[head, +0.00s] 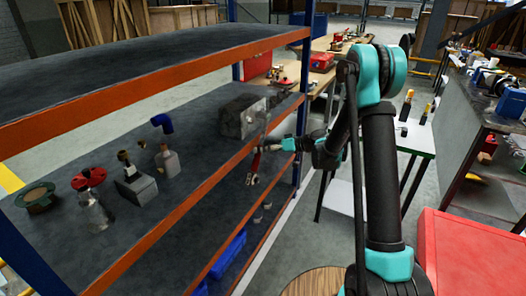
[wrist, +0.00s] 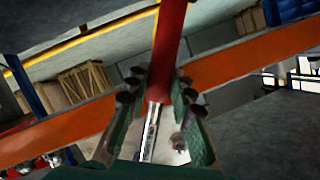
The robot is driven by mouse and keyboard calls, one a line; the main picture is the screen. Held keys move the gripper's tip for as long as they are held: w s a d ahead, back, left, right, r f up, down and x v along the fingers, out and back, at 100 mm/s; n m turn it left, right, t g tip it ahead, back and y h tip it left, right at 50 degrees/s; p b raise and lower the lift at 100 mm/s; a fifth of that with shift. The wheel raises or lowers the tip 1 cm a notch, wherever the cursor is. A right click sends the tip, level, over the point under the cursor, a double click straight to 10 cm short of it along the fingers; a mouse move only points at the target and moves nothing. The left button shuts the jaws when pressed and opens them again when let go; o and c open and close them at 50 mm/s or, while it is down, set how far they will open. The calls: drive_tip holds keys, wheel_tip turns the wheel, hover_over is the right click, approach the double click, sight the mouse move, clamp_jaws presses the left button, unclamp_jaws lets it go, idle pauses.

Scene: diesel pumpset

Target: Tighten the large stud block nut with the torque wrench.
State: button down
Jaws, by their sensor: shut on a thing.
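The torque wrench has a red handle and a silver shaft; in the wrist view its red handle (wrist: 170,45) runs between my fingers and the silver shaft shows below. My gripper (wrist: 158,88) is shut on the handle. In the head view, my gripper (head: 272,147) is at the front edge of the shelf, and the red part of the wrench (head: 255,164) hangs tilted below it. A grey metal block (head: 238,116), probably the stud block, sits on the shelf just behind and left of my gripper. The large nut is too small or hidden to make out.
The shelf rack has an orange front beam (head: 190,198) and another shelf above, limiting height. A blue elbow fitting (head: 162,122), a glass jar (head: 95,212) and other parts stand to the left. A red cabinet (head: 470,255) and small white table (head: 408,137) are right.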

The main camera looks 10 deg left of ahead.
drive_tip(key=shift+s+a+r+m+g+y, duration=0.2)
drive_tip(key=shift+s+r+m+g+y, duration=0.1)
drive_tip(key=shift+s+r+m, duration=0.2)
drive_tip(key=shift+s+d+f, duration=0.1)
drive_tip(key=shift+s+d, duration=0.2)
drive_tip(key=shift+d, duration=0.5)
drive_tip(key=shift+s+d+r, duration=0.1)
drive_tip(key=shift+s+d, duration=0.2)
drive_tip(key=shift+d, duration=0.45)
drive_tip(key=shift+s+d+f, duration=0.1)
drive_tip(key=shift+s+d, duration=0.2)
drive_tip(key=shift+d, duration=0.5)
